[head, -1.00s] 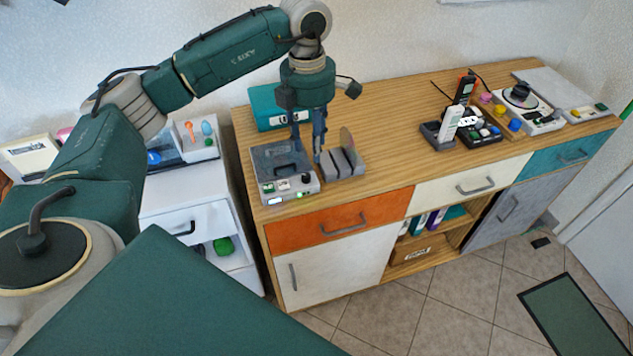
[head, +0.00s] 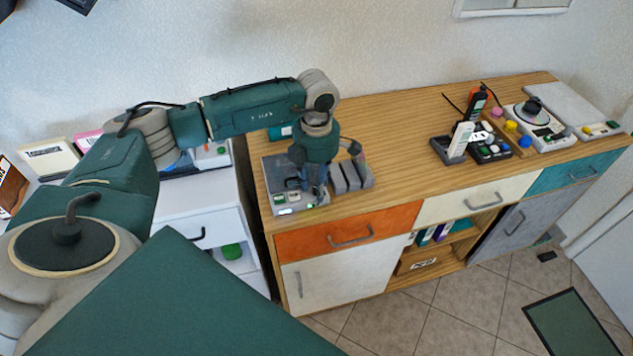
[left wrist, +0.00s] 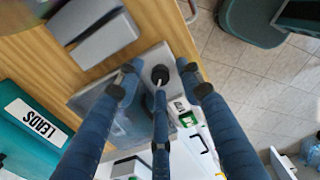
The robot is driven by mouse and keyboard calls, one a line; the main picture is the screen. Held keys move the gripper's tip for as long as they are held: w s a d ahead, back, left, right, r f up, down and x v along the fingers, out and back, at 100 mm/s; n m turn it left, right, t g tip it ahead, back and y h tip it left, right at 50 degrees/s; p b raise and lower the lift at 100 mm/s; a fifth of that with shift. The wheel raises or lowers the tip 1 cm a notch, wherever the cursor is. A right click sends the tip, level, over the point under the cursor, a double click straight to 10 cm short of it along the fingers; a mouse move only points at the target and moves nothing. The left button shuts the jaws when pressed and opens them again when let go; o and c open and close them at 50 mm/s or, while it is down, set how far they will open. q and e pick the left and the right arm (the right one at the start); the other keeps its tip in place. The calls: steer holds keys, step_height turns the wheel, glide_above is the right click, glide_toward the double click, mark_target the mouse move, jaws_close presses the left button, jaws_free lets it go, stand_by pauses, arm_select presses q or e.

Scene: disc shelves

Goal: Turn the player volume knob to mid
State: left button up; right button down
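The player is a grey box (head: 275,172) with green and white buttons at the left end of the sideboard. My left gripper (head: 313,197) points down over its front right part. In the left wrist view the player's grey body (left wrist: 90,100) lies under the blue fingers. A black round knob (left wrist: 160,74) shows between the fingertips of my left gripper (left wrist: 160,82), which are spread around it. Whether they touch it cannot be told. The gripper hides the knob in the head view. My right gripper is not in view.
A grey slotted rack (head: 352,174) stands right beside the player. A teal box (left wrist: 30,125) lies behind it. The middle of the sideboard top is clear.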

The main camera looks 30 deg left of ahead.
arm_select(q)
steer(key=c, duration=0.8)
jaws_close()
steer(key=m+b, duration=0.3)
steer(key=shift+f, duration=0.15)
steer(key=shift+m+b, duration=1.15)
steer(key=shift+m, duration=0.35)
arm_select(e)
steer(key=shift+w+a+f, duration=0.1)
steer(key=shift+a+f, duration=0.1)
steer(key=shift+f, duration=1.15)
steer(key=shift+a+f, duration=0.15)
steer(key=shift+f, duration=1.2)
arm_select(q)
steer(key=shift+r, duration=0.2)
steer(key=o, duration=0.8)
jaws_free()
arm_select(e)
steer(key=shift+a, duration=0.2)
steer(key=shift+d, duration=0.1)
